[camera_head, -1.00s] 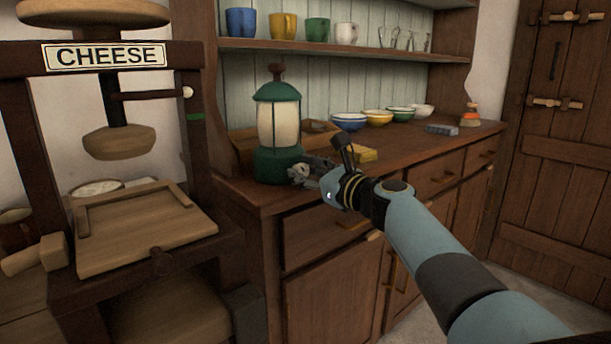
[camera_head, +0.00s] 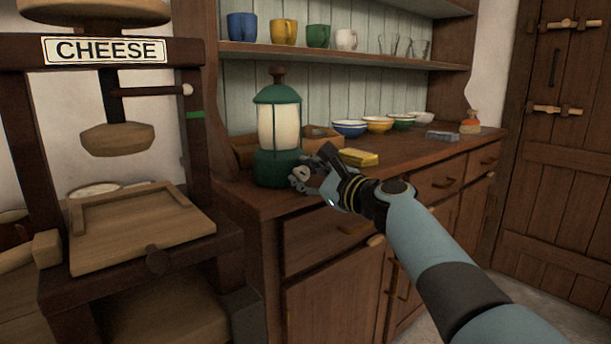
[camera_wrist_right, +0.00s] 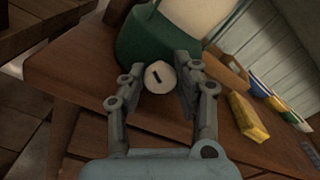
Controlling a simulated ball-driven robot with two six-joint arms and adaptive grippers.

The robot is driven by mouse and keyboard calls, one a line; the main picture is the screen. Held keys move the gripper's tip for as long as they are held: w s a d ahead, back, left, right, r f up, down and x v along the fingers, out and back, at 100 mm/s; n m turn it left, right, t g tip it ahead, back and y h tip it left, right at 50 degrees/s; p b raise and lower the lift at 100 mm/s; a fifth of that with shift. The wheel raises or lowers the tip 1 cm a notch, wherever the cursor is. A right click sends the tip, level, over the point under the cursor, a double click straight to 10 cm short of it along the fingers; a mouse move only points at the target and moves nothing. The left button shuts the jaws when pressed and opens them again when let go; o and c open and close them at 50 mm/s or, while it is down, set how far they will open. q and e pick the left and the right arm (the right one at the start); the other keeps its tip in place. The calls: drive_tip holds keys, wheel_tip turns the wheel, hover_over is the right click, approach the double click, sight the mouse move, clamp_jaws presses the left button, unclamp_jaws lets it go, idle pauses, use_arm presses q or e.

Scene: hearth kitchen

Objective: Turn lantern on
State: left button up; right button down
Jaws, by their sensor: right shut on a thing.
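The green lantern (camera_head: 278,128) with a pale glass body stands upright on the sideboard's left end. Its green base also shows in the right wrist view (camera_wrist_right: 148,42). A round pale knob (camera_wrist_right: 160,77) with a dark slot-like mark sits on the front of the base. My right gripper (camera_head: 300,176) is at the base's lower right side. In the right wrist view its two fingers (camera_wrist_right: 159,88) are on either side of the knob, shut on it. The left gripper is not in view.
A yellow block (camera_head: 358,158) lies right of the lantern, close to my right wrist. A wooden tray (camera_head: 240,150) sits behind the lantern. Bowls (camera_head: 349,128) stand farther right. The cheese press (camera_head: 140,235) is at left.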

drive_tip(key=c, duration=1)
unclamp_jaws()
drive_tip(key=shift+o, duration=0.2)
drive_tip(key=v, duration=1.2)
drive_tip(key=shift+c, duration=0.4)
